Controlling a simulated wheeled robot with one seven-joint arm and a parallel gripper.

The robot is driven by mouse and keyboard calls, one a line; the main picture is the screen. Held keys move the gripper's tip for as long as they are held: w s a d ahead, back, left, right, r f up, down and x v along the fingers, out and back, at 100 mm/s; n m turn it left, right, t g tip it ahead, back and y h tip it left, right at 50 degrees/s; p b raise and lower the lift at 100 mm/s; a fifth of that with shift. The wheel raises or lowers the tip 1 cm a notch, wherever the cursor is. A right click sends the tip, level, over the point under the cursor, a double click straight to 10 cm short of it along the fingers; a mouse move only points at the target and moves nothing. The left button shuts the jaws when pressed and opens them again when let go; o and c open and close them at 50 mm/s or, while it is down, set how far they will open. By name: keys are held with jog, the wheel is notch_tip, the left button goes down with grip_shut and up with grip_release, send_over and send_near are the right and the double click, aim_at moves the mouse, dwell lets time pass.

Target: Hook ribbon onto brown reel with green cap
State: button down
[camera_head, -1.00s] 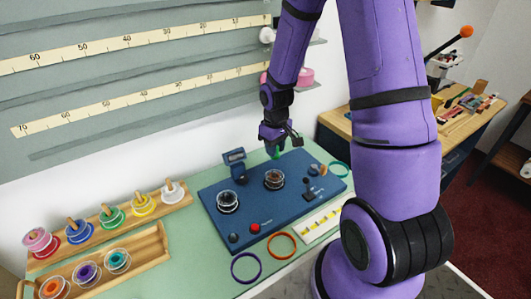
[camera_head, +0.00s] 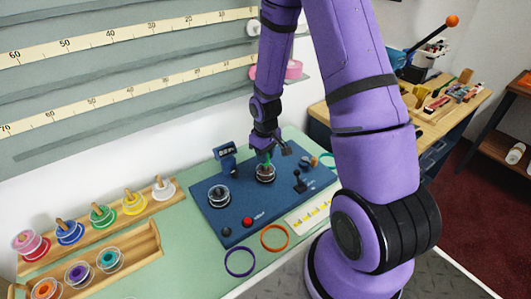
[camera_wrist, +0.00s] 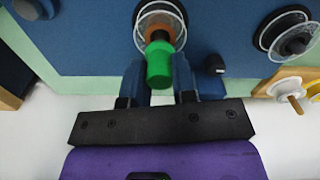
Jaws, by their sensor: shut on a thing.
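My gripper (camera_head: 267,154) is over the blue machine (camera_head: 240,215), pointing down, and also shows in the wrist view (camera_wrist: 159,78). It is shut on a green cap (camera_wrist: 159,66). The brown reel (camera_wrist: 160,28), with clear flanges, sits on the machine just beyond the cap in the wrist view; it also shows in the head view (camera_head: 265,176) below my gripper. The cap is in line with the dark centre post of the reel. I cannot tell whether cap and post touch. I cannot make out a ribbon end.
A second clear reel (camera_head: 218,197) stands on the machine to the left. Beside the machine lie a purple ring (camera_head: 240,274) and an orange ring (camera_head: 274,250). Wooden racks (camera_head: 140,250) with coloured spools stand at left.

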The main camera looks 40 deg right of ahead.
jog(key=shift+f, duration=1.25)
dwell(0.4)
jog(key=c, duration=0.8)
grip_release()
jog(key=shift+c, duration=0.2)
jog(key=shift+r, duration=3.5)
